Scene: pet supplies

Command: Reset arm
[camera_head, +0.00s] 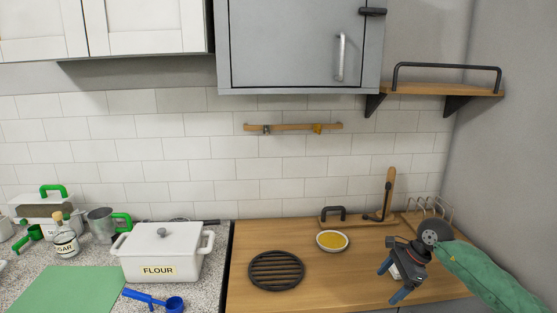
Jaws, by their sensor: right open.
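My right gripper (388,280) comes in from the right on a green-sleeved arm. Its two blue-tipped fingers are spread apart with nothing seen between them. It is over the right part of the wooden counter (330,290), to the right of a small dish of yellow contents (333,240). A small whitish thing shows partly behind the gripper, too covered to identify. My left gripper is not in view.
A black round grate (276,270) lies on the wooden counter. On the speckled counter at left stand a white flour box (160,252), a sugar jar (65,240), a blue scoop (155,300) and a green mat (65,290). A wooden shelf (440,89) hangs at upper right.

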